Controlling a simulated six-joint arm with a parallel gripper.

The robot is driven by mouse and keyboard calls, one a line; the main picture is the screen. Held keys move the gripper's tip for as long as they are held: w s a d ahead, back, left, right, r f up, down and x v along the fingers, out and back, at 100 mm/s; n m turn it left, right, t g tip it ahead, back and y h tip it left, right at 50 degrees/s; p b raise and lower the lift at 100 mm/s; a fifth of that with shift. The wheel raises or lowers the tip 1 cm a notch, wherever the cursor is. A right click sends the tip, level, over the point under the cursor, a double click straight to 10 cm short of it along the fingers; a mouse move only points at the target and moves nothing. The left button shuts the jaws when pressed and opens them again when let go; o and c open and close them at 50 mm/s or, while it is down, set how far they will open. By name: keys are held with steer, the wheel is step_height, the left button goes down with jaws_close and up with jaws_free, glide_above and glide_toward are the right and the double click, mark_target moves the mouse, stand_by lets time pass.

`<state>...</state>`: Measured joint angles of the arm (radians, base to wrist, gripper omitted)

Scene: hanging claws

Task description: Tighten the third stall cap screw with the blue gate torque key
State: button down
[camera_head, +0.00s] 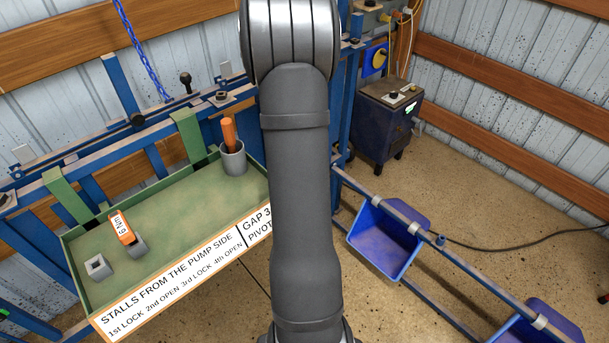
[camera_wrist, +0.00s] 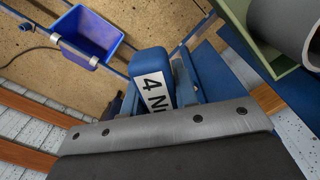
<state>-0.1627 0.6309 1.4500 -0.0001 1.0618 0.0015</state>
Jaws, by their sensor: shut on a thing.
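The blue gate torque key (camera_wrist: 150,62) shows in the wrist view as a blue block with a white label reading "4 N", the rest of the label cut off. My gripper (camera_wrist: 166,102) is shut on it. In the head view my arm hides the gripper and the key. A blue rail at the left carries dark knob-like fittings, one at its middle (camera_head: 138,121); I cannot tell which is the third stall cap screw.
A grey cup (camera_head: 233,160) holds an orange-handled tool (camera_head: 228,131). A square grey holder (camera_head: 98,267) stands empty. A sign (camera_head: 165,285) lists stalls as lock or open. Blue bins hang from a rail, one near the middle (camera_head: 383,240). A dark cabinet (camera_head: 385,125) stands behind.

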steer(key=a+r+n, duration=0.4)
steer(key=a+r, duration=1.1)
steer(key=r, duration=0.4)
steer(key=s+a+r+n, duration=0.3)
steer(key=s+a+r, duration=0.25)
steer(key=a, duration=0.25)
steer(key=s+a+r+n, duration=0.4)
steer(key=s+a+r, duration=0.1)
steer(key=a+r, duration=0.25)
steer(key=s+a+f+n, duration=0.1)
steer(key=s+a+n, duration=0.2)
steer(key=s+a, duration=0.9)
steer(key=s+a+f+n, duration=0.2)
steer(key=s+a+n, duration=0.1)
steer(key=s+a, duration=0.9)
steer(key=shift+s+a+f+n, duration=0.2)
steer(key=shift+a+f+n, duration=0.1)
steer(key=shift+a, duration=0.15)
steer(key=shift+d, duration=0.1)
steer(key=shift+f, duration=2.9)
